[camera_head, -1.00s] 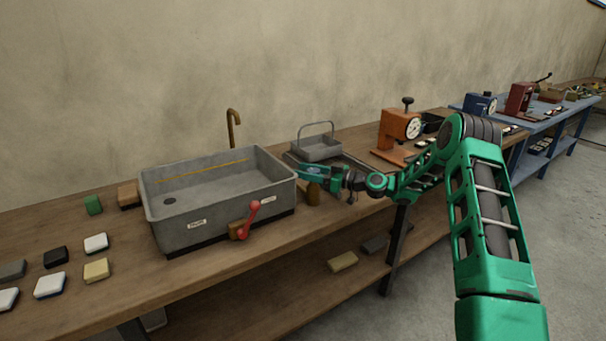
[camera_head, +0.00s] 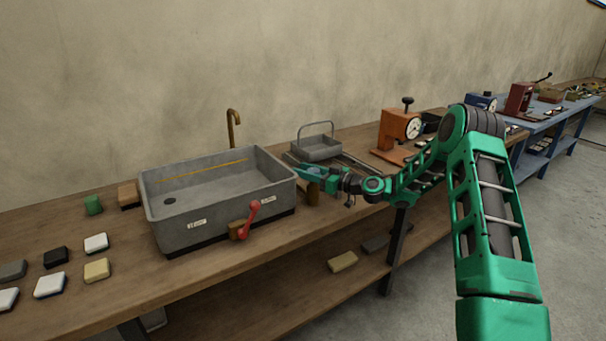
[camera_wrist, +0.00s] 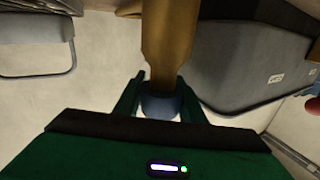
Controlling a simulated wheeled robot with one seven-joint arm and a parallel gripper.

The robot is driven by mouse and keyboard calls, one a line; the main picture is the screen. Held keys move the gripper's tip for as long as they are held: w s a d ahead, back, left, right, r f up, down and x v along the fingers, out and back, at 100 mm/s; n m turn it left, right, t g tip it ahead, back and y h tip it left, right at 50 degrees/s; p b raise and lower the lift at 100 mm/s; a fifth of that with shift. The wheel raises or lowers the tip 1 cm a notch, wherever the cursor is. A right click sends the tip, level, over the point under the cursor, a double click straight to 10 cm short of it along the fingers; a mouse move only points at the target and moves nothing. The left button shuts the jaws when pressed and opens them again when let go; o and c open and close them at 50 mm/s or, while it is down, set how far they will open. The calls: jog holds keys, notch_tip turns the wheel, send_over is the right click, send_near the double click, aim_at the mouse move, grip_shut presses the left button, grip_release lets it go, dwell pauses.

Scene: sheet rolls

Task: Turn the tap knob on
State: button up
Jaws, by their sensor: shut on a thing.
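The grey sink basin (camera_head: 215,212) stands on the wooden bench, with a thin brass spout (camera_head: 233,130) behind it. A brass tap body (camera_head: 312,194) is at the basin's right end; in the wrist view it rises as a brass post (camera_wrist: 167,45). A blue-grey knob (camera_wrist: 160,104) sits at the post's near end. My gripper (camera_wrist: 159,100) is shut on this knob, one finger on each side. In the head view my gripper (camera_head: 302,173) covers the knob. A red lever (camera_head: 249,218) on a brass block is on the basin's front, left of my gripper.
A grey handled caddy (camera_head: 318,146) stands close behind my gripper. An orange device with a dial (camera_head: 397,135) stands farther right. Several small blocks, one of them cream (camera_head: 97,270), lie left of the basin. Open air lies in front of the bench edge.

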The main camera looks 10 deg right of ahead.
jog(key=shift+w+d+r+m+t+h, duration=0.1)
jog(key=shift+w+d+m+t+h, duration=0.15)
jog(key=shift+m+t+h, duration=0.75)
jog(key=shift+w+d+f+m+t+h, duration=0.1)
jog(key=shift+d+m+t+h, duration=0.4)
jog(key=shift+m+h, duration=1.05)
jog(key=shift+w+d+r+m+t+h, duration=0.15)
jog(key=shift+m+t+h, duration=0.6)
jog(key=shift+h, duration=1.1)
jog(key=shift+w+d+m+h, duration=0.15)
jog(key=shift+m+h, duration=0.25)
jog(key=shift+h, duration=0.4)
jog(key=o, duration=0.8)
jog(key=shift+c, duration=0.2)
jog(key=shift+s, duration=0.2)
